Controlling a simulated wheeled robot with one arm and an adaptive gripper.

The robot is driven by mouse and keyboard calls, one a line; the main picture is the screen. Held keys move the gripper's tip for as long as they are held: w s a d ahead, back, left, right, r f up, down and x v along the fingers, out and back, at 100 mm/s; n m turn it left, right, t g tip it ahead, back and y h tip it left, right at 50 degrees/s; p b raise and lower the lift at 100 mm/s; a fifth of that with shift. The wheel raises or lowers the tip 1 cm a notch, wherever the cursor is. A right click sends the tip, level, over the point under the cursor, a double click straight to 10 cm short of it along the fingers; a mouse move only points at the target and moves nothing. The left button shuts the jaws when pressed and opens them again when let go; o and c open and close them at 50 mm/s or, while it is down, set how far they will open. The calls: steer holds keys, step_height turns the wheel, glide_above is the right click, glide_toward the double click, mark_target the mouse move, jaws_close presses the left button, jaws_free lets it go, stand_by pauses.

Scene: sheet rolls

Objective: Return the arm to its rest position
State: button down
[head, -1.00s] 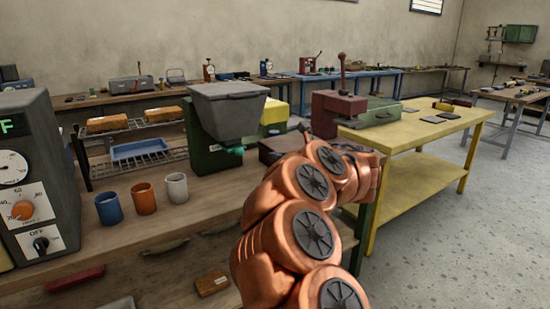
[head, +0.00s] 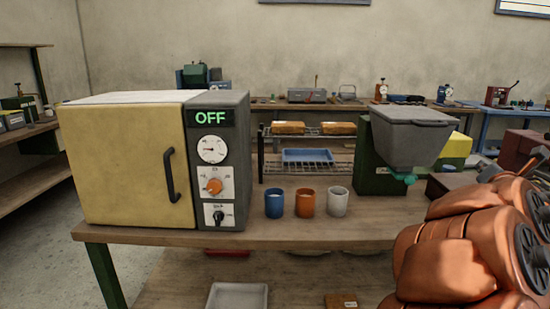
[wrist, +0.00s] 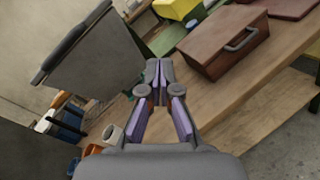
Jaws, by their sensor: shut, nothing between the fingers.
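My copper-coloured arm shows at the right edge of the head view, folded, with its end out of that picture. My gripper (wrist: 158,75) is in the wrist view, its fingertips together and nothing between them. It is over the wooden bench (wrist: 215,105), beside the grey hopper (wrist: 95,72) and a brown box with a handle (wrist: 225,42). I cannot tell its exact height above the bench. The grey hopper (head: 415,135) also stands in the head view, left of and behind my arm.
A yellow oven (head: 130,165) with a grey panel reading OFF stands on the bench. Blue (head: 274,204), orange (head: 305,203) and white (head: 337,202) cups stand in a row. A wire rack (head: 285,168) holds a blue tray. Floor shows at the left.

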steer(key=s+a+f+m+g+h, duration=0.1)
steer(key=s+a+f+m+g, duration=0.35)
steer(key=s+f+m, duration=0.35)
steer(key=s+a+f+m+g, duration=0.3)
steer(key=s+f+m+g, duration=0.25)
steer(key=m, duration=0.45)
steer(key=s+a+f+m+g+y, duration=0.3)
steer(key=s+a+f, duration=0.4)
steer(key=s+a, duration=0.3)
steer(key=s+a+f+m+g+y, duration=0.35)
steer(key=s+a+f, duration=0.4)
steer(key=a, duration=0.45)
steer(key=s+a+g+y, duration=0.2)
steer(key=s+a, duration=0.3)
steer(key=s, duration=0.2)
steer(key=s+p+v, duration=0.2)
steer(key=p+v, duration=0.7)
steer(key=s+r+p+v, duration=0.1)
steer(key=s+p+v, duration=0.1)
steer(key=p+v, duration=0.7)
steer(key=shift+a+r+t, duration=0.45)
steer(key=shift+a+r, duration=0.05)
steer(key=shift+r, duration=0.35)
steer(key=shift+w+h, duration=0.1)
steer(key=shift+h, duration=0.15)
